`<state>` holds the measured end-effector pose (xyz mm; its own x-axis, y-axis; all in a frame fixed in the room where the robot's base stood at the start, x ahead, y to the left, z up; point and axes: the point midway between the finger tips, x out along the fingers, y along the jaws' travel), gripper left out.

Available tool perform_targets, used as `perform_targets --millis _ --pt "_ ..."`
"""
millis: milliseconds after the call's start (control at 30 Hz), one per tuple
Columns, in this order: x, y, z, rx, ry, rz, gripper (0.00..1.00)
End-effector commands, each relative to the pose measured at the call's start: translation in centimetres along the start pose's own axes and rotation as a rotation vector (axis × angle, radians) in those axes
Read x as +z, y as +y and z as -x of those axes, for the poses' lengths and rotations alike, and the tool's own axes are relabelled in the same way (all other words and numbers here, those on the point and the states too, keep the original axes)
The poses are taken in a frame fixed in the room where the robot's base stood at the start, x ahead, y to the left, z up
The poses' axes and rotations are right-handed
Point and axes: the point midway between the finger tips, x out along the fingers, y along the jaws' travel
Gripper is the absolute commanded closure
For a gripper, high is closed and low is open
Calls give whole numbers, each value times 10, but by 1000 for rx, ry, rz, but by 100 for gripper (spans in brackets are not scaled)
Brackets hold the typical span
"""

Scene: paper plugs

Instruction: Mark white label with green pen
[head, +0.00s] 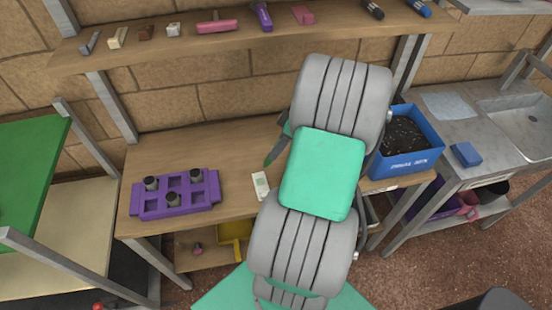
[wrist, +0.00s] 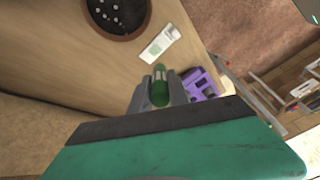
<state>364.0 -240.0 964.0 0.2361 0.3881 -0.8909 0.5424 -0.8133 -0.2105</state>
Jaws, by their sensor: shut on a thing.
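The white label (head: 261,185) lies on the wooden bench, just left of my arm. It shows a pale green patch, and the label is also in the wrist view (wrist: 160,44). My gripper (wrist: 157,92) is shut on the green pen (wrist: 160,74), which sticks out between the fingers towards the label. In the wrist view the pen's end appears just short of the label; I cannot tell its height above the bench. In the head view my arm hides most of the gripper, and a dark green tip shows beside it.
A purple tray (head: 150,208) with several dark plugs stands left of the label. A pot of dark soil (wrist: 118,12) is beyond the label in the wrist view. A blue soil box (head: 435,146) stands at the bench's right. A shelf (head: 160,48) with small objects runs above.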

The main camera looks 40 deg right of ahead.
Motion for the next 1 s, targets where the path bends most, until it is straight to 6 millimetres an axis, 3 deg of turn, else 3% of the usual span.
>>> perform_targets --millis 100,633,767,833,1000 --pt "-2 -1 -8 32 -55 5 100" --pt "-14 -8 -4 58 -93 -10 100" --pt "-48 -24 -11 82 -80 -63 100" --pt "-76 -41 -17 103 -68 -113 100" --pt "-146 -103 -33 170 -30 -276 100"
